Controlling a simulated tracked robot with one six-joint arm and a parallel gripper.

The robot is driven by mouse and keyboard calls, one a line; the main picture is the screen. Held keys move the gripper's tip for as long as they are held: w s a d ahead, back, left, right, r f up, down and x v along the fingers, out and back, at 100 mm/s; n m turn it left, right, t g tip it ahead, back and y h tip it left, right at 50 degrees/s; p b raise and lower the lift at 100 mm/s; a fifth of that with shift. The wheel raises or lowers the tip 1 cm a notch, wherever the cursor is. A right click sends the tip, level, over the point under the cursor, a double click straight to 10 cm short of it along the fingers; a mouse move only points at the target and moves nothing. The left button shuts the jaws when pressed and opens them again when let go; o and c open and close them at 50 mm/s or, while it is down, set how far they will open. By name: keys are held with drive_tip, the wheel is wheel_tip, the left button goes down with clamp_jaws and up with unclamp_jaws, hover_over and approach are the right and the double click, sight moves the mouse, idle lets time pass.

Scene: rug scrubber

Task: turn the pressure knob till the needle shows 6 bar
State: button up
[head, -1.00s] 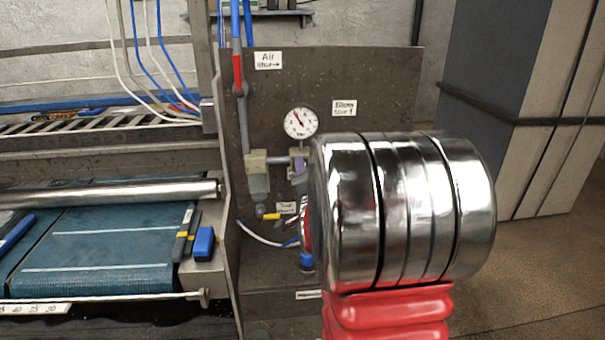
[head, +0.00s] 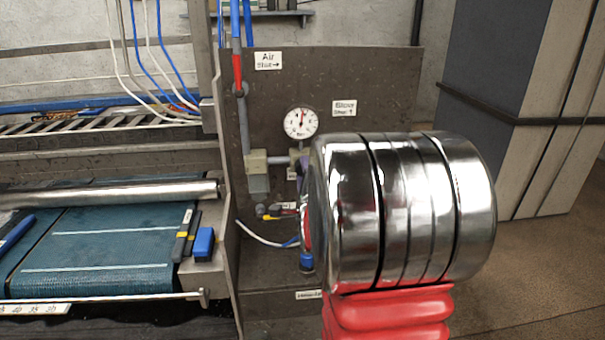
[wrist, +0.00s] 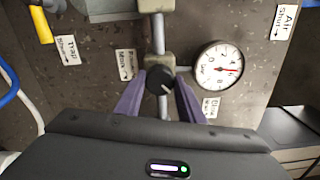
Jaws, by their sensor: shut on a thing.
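The pressure gauge (head: 301,123) is a round white dial on the dark panel. In the head view its needle points almost straight up, leaning slightly right. In the wrist view the gauge (wrist: 219,68) appears turned, with its red needle pointing right; its numbers are too small to read surely. The black pressure knob (wrist: 160,80) with a pale mark sits on a beige valve body beside the gauge. My gripper (wrist: 161,86) is shut on the knob, one purple finger on each side. In the head view my arm hides most of the gripper and the knob.
The panel (head: 380,80) carries pipes, labels and a yellow-handled valve (wrist: 40,25). A blue block (head: 204,243) lies by the teal belt (head: 110,245) on the left. A tall grey cabinet (head: 500,90) stands at the right, with open floor before it.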

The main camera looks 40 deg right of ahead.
drive_tip(key=shift+a+f, duration=0.1)
drive_tip(key=shift+f, duration=0.15)
drive_tip(key=o, duration=1)
drive_tip(key=shift+r, duration=0.15)
drive_tip(key=shift+o, duration=0.2)
